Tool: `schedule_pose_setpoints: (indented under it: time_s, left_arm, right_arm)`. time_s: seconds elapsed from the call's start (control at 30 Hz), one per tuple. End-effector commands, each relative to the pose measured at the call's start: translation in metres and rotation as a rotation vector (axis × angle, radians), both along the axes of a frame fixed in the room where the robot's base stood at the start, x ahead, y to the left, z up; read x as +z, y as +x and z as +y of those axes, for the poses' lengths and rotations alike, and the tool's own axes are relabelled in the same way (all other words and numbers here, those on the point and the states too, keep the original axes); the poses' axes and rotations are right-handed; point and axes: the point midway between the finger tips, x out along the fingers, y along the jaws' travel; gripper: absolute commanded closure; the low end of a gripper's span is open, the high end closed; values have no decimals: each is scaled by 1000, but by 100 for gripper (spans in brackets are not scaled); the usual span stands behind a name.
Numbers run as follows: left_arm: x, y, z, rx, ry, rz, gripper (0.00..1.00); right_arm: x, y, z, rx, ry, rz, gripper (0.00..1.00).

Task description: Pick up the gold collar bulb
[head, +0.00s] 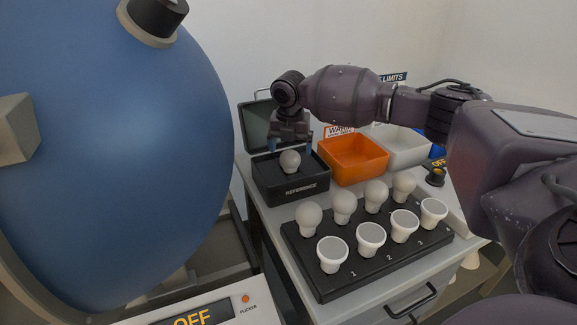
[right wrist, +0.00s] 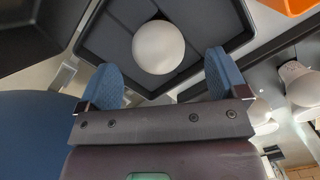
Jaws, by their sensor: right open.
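A frosted round bulb (head: 290,161) stands in the open black case marked REFERENCE (head: 292,190). It also shows in the right wrist view (right wrist: 158,47) as a pale globe in the dark case. Its collar is hidden, so I cannot see a gold colour. My right gripper (head: 290,146) is above the case, with its blue fingers open. In the right wrist view the fingers (right wrist: 162,74) are apart, one to each side below the globe, and nothing is between them. Several other frosted bulbs (head: 308,218) stand in a black rack (head: 318,283); no gold collar shows on them. My left gripper is not in view.
An orange bin (head: 354,160) and a white bin (head: 402,148) stand right of the case. A large blue sphere (head: 110,150) fills the left side. The case's raised lid (head: 260,125) is close to my right gripper.

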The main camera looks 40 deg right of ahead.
Motion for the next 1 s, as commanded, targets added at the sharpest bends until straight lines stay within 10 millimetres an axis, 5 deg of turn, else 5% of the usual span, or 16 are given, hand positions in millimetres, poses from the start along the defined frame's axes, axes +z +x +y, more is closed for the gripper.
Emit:
schedule_pose_setpoints:
  time_s: [0.4,0.7,1.0]
  left_arm:
    - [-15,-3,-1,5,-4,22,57]
    - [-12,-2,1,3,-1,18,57]
    - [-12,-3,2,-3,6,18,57]
  right_arm:
    - [-47,4,-2,-1,0,5,9]
    - [-50,5,-2,-1,0,-1,9]
    - [-51,5,-2,-1,0,-1,53]
